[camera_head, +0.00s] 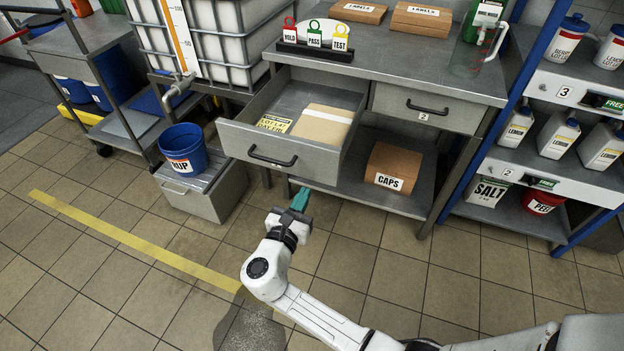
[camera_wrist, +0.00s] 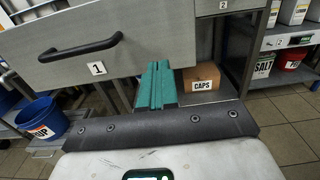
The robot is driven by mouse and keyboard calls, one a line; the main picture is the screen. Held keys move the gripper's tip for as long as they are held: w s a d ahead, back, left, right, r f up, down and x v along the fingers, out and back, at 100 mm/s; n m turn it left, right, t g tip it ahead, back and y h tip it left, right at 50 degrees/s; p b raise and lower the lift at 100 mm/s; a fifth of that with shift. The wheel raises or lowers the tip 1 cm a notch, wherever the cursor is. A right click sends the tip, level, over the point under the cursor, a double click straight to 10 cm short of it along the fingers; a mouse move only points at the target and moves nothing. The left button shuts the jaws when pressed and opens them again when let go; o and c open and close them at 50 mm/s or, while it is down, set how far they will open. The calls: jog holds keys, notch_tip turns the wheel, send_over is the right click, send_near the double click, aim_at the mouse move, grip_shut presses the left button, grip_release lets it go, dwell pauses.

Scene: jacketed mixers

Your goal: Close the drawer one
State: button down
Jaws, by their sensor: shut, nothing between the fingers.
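Drawer one (camera_head: 262,151) is pulled out from the left side of the grey workbench. Its front has a black handle (camera_head: 273,156) and, in the wrist view, a label "1" (camera_wrist: 97,68). Inside it lie a cardboard box (camera_head: 322,124) and a yellow-labelled packet (camera_head: 275,123). My gripper (camera_head: 302,196) has green fingers that are shut and empty. It is just below and in front of the drawer front, toward its right end. In the wrist view the fingers (camera_wrist: 157,84) overlap the drawer's lower right corner; I cannot tell whether they touch it.
Drawer two (camera_head: 426,107) beside it is shut. A CAPS box (camera_head: 393,167) sits on the bench's lower shelf. A blue bucket (camera_head: 184,150) stands on a grey step box (camera_head: 205,189) at the left. A shelf rack (camera_head: 535,195) stands at the right. Floor in front is clear.

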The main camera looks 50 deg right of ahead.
aim_at(317, 170)
jog(key=x, duration=0.6)
jog(key=shift+d, duration=0.35)
